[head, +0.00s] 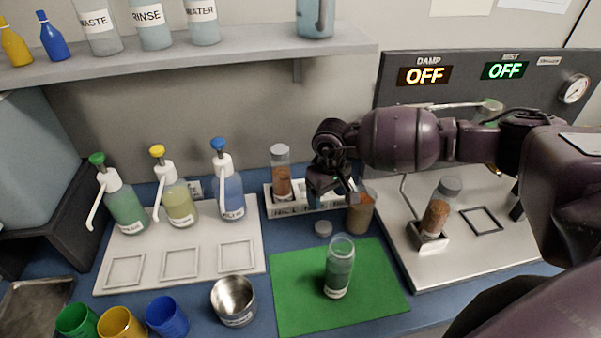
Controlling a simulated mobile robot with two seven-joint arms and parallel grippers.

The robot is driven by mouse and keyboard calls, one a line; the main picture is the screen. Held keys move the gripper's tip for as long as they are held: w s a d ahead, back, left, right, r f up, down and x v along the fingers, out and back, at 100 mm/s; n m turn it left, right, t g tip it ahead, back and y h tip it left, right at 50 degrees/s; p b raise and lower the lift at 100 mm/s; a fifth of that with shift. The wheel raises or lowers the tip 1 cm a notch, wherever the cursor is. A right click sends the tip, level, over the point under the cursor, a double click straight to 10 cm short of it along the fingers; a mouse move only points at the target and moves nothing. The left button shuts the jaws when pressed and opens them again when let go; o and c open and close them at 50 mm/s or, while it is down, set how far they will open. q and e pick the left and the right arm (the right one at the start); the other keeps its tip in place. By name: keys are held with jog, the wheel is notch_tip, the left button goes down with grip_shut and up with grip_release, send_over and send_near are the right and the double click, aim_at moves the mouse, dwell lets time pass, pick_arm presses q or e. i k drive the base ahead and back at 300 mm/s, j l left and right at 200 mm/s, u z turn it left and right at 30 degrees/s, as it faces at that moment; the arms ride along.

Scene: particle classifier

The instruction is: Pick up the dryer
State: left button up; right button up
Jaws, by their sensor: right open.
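No thing in view can be made out for sure as the dryer. My right gripper (338,192) comes in from the right and hangs, open, over the right part of a white labelled rack (283,209). A jar with brown grains (282,185) stands upright in the rack, left of the gripper. A brown-filled jar (361,212) stands just right of and below the fingers. The gripper hides part of the rack and whatever stands there. I cannot tell whether the fingers touch anything. My left gripper is out of view.
A clear jar (339,267) stands on a green mat (290,300), with a grey cap (323,228) behind it. Pump bottles (228,192) stand on a white tray at left. A steel cup (234,300) is in front. Another brown-filled jar (437,215) stands tilted on the right plate.

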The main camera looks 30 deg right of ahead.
aim_at(341, 254)
jog(key=k+l, duration=0.1)
jog(key=k, duration=0.4)
jog(key=k+l, duration=0.1)
jog(key=k, duration=0.4)
